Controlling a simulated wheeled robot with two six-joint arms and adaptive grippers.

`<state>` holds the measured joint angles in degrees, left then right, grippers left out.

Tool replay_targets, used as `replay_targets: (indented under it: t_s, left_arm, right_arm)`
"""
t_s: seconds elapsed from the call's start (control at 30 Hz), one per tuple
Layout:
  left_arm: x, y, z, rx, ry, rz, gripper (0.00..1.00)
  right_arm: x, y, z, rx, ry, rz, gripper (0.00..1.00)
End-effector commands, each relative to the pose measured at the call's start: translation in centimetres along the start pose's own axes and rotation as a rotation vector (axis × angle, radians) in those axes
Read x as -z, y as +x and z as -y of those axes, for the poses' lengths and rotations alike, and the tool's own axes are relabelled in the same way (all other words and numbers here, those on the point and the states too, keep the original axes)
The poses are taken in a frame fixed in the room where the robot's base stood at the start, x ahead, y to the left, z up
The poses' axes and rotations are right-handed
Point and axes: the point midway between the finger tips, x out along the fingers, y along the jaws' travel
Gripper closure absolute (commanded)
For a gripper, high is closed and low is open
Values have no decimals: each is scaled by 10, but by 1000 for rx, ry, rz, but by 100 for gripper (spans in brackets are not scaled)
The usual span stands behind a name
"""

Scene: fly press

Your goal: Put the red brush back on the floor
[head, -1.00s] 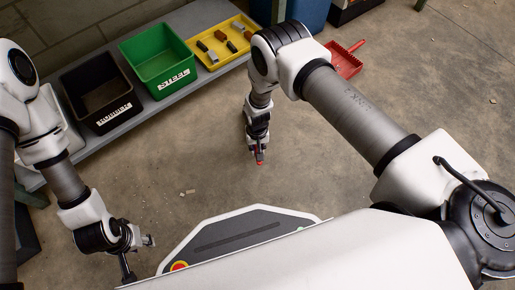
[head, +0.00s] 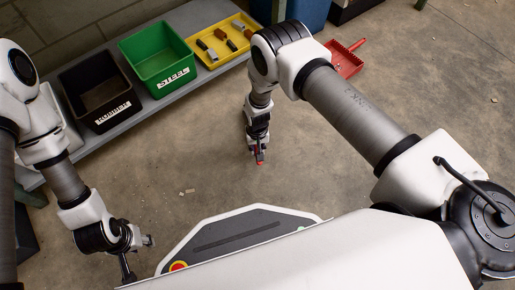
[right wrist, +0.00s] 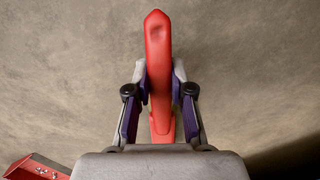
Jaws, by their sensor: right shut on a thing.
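The red brush (right wrist: 158,75) is in my right gripper (right wrist: 160,88), its long red body upright between the two finger pads in the right wrist view. In the head view my right gripper (head: 258,157) hangs over the open concrete floor, with only a small bit of red showing at its tip. I cannot tell how high the brush is above the floor. My left gripper (head: 138,256) is at the lower left, its fingers spread and empty.
A red dustpan (head: 345,64) lies on the floor at the upper right, beyond my right arm. A grey bench (head: 168,111) carries a black bin (head: 95,87), a green bin (head: 158,55) and a yellow tray (head: 204,61) with several small parts. The floor around the right gripper is clear.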

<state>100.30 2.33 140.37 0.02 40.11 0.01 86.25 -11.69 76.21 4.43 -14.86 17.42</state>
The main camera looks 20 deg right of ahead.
Motion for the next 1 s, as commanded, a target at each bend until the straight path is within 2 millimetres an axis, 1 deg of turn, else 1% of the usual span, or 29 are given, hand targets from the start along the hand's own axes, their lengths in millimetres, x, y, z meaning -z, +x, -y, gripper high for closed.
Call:
replay_targets:
  t_s: [0.4, 0.43, 0.47, 0.5, 0.7, 0.73, 0.77, 0.8, 0.83, 1.0]
  left_arm:
    - [0, 0, 0, 0, 0, 0, 60]
    - [0, 0, 0, 0, 0, 0, 60]
    - [0, 0, 0, 0, 0, 0, 60]
    - [0, 0, 0, 0, 0, 0, 60]
    - [0, 0, 0, 0, 0, 0, 60]
    - [0, 0, 0, 0, 0, 0, 60]
    - [0, 0, 0, 0, 0, 0, 60]
    - [0, 0, 0, 0, 0, 0, 60]
    - [0, 0, 0, 0, 0, 0, 60]
    - [0, 0, 0, 0, 0, 0, 60]
  right_arm:
    - [0, -1, 0, 0, 0, -1, 100]
    - [0, -1, 0, 0, 0, -1, 68]
    - [0, -1, 0, 0, 0, -1, 57]
    - [0, -1, 0, 0, 0, -1, 49]
    - [0, -1, 0, 0, 0, -1, 49]
    - [0, 0, 0, 0, 0, 0, 46]
    - [0, 0, 0, 0, 0, 0, 36]
    - [0, 0, 0, 0, 0, 0, 29]
    - [0, 0, 0, 0, 0, 0, 24]
    - [0, 0, 0, 0, 0, 0, 24]
